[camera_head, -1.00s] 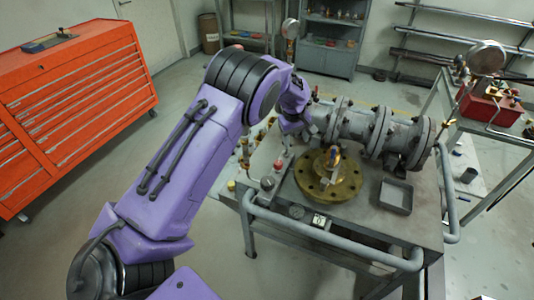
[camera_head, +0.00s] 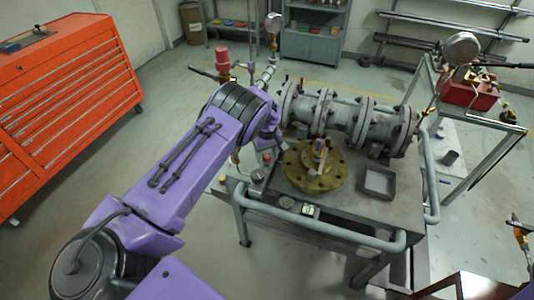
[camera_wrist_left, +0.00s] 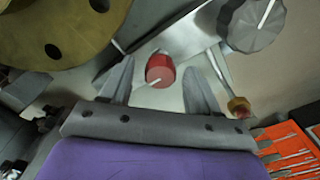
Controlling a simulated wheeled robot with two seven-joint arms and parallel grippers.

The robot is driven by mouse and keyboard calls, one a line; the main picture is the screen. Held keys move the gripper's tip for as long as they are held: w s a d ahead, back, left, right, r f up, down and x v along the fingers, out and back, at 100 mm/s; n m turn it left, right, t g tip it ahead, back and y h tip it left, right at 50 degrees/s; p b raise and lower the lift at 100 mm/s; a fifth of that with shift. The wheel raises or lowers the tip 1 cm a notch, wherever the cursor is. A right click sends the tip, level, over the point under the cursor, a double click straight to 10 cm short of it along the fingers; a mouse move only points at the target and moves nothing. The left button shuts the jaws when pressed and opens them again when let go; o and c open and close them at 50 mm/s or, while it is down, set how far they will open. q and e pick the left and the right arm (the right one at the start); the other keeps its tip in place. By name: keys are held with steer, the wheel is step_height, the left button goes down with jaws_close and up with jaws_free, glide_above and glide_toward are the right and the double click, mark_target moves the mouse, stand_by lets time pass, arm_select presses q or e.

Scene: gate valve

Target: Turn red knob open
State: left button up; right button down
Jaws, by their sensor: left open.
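The red knob (camera_wrist_left: 160,70) shows in the left wrist view, with a white pointer line towards the lower left. It appears between the two open fingers of my left gripper (camera_wrist_left: 158,62), with a gap on each side. I cannot tell how far the fingertips are above it. In the head view the red knob (camera_head: 267,157) is small, on the left part of the bench top, just below my left gripper (camera_head: 274,142). The arm partly hides that gripper there. My right gripper is not in view.
A grey knob (camera_wrist_left: 252,24) and a brass flange (camera_wrist_left: 60,28) flank the red knob. In the head view the flange (camera_head: 300,178), a grey pipe assembly (camera_head: 340,118) and an empty tray (camera_head: 379,182) occupy the bench. A red tool cabinet (camera_head: 65,100) stands left.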

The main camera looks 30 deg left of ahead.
arm_select(q)
steer(key=c, duration=1)
steer(key=shift+c, duration=0.2)
steer(key=shift+n, duration=0.5)
steer(key=shift+n+b, duration=0.65)
steer(key=shift+n, duration=0.35)
steer(key=n, duration=0.4)
steer(key=shift+n+b, duration=0.3)
steer(key=shift+b, duration=0.05)
steer(key=n, duration=1)
steer(key=shift+a, duration=0.1)
steer(key=shift+n, duration=0.4)
